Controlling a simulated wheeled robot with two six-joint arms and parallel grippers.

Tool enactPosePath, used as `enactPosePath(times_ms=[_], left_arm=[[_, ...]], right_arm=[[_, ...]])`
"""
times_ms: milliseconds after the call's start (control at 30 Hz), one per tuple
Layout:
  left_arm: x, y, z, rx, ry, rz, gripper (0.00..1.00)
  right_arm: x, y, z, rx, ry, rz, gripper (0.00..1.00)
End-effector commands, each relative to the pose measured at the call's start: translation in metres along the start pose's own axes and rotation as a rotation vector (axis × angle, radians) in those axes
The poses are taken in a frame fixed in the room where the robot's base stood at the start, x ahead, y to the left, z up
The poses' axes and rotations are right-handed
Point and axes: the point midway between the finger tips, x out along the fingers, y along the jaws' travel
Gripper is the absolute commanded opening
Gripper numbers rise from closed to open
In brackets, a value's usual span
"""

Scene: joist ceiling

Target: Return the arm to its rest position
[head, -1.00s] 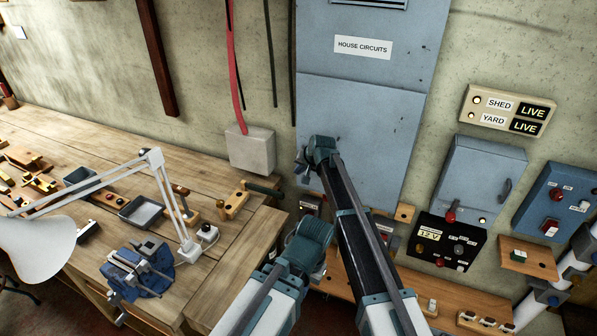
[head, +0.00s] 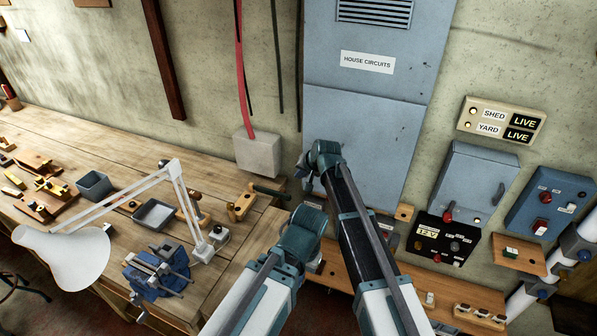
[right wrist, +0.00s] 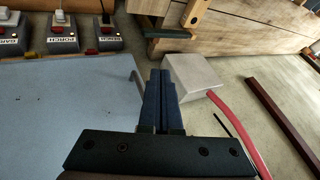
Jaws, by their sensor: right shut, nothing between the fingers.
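My right gripper (head: 303,172) is in front of the lower left edge of the blue-grey cabinet (head: 365,135) labelled "HOUSE CIRCUITS" in the head view. It is small and partly hidden behind my own wrist there. In the right wrist view its two dark fingers (right wrist: 159,82) are together with nothing between them. They point along the cabinet's edge, and the pale grey box (right wrist: 190,75) is just to their right in that picture. My arm links fill the lower middle of the head view. I cannot make out my left gripper in either view.
A wooden bench (head: 90,142) at left holds a white lamp (head: 75,255), a blue vice (head: 157,270) and trays. The grey box (head: 258,152) with a red cable is left of the cabinet. Switch boxes (head: 475,180) line the right wall.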

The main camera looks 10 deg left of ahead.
Motion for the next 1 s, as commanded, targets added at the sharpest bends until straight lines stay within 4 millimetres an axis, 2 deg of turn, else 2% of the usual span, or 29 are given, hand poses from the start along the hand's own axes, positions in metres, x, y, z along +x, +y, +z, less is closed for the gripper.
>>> enactPosePath(times_ms=[267,367,467,600,700,800,1000], left_arm=[[-0.001,0.0,0.0,0.0,0.0,0.0,0.0],[-0.001,0.0,0.0,0.0,0.0,0.0,0.0],[-0.001,0.0,0.0,0.0,0.0,0.0,0.0],[-0.001,0.0,0.0,0.0,0.0,0.0,0.0],[-0.001,0.0,0.0,0.0,0.0,0.0,0.0],[-0.001,0.0,0.0,0.0,0.0,0.0,0.0],[-0.001,0.0,0.0,0.0,0.0,0.0,0.0]], right_arm=[[-0.002,0.001,0.001,0.0,-0.001,0.002,0.0],[-0.011,0.017,0.01,-0.008,-0.011,0.023,0.0],[-0.034,0.055,0.033,-0.03,-0.047,0.077,0.0],[-0.083,0.128,0.085,-0.074,-0.135,0.189,0.0],[-0.115,0.17,0.12,-0.099,-0.201,0.259,0.0],[-0.141,0.202,0.149,-0.114,-0.261,0.312,0.0],[-0.186,0.246,0.201,-0.129,-0.362,0.39,0.0]])
